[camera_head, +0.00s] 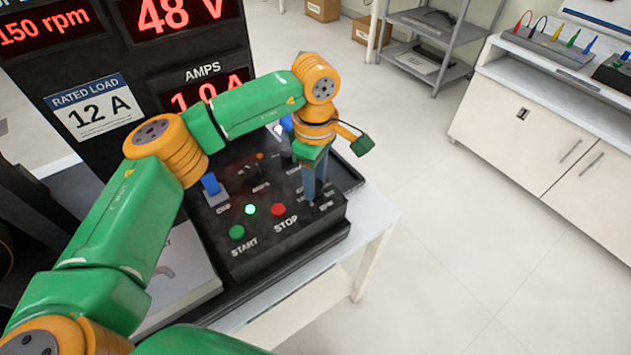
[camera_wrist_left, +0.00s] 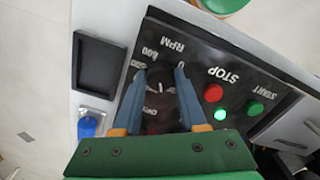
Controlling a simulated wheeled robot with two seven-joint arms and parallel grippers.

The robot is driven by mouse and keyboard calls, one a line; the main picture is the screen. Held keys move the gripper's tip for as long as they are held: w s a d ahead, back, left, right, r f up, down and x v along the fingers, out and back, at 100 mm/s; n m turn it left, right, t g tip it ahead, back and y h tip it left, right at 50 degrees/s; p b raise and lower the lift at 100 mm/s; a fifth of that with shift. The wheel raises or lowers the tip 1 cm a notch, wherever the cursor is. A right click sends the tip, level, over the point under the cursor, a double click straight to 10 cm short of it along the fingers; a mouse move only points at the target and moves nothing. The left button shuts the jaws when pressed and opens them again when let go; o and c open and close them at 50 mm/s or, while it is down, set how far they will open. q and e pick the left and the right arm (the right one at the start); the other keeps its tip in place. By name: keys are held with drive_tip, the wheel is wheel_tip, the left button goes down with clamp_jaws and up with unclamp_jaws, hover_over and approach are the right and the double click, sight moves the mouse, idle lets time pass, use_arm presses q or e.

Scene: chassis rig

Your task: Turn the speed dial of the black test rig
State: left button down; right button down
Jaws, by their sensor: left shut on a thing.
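The black test rig's control box (camera_head: 285,245) stands on a white table and also shows in the wrist view (camera_wrist_left: 225,55). My left gripper (camera_head: 318,196) reaches down onto the box's right part, beyond the red STOP button (camera_head: 278,210). In the left wrist view, its two blue-grey fingers (camera_wrist_left: 160,72) stand either side of the dark speed dial (camera_wrist_left: 160,98), shut on it. "RPM", "600" and "0" are printed around the dial. The dial's exact pointer position is hard to make out. The red rpm display (camera_head: 48,27) reads 150. My right gripper is not in view.
Displays show 48 V and amps, the latter partly hidden by my arm. A sign (camera_head: 93,107) says rated load 12 A. Open floor lies right.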

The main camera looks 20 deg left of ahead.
use_arm(q)
drive_tip(key=m, duration=0.4)
drive_tip(key=shift+r+m, duration=0.1)
drive_tip(key=shift+m, duration=0.3)
drive_tip(key=shift+w+m, duration=0.1)
drive_tip(key=shift+m, duration=0.2)
drive_tip(key=shift+c, duration=2.3)
unclamp_jaws()
drive_tip(key=shift+b, duration=0.3)
wheel_tip(320, 180, up, 6)
drive_tip(key=shift+r, duration=0.55)
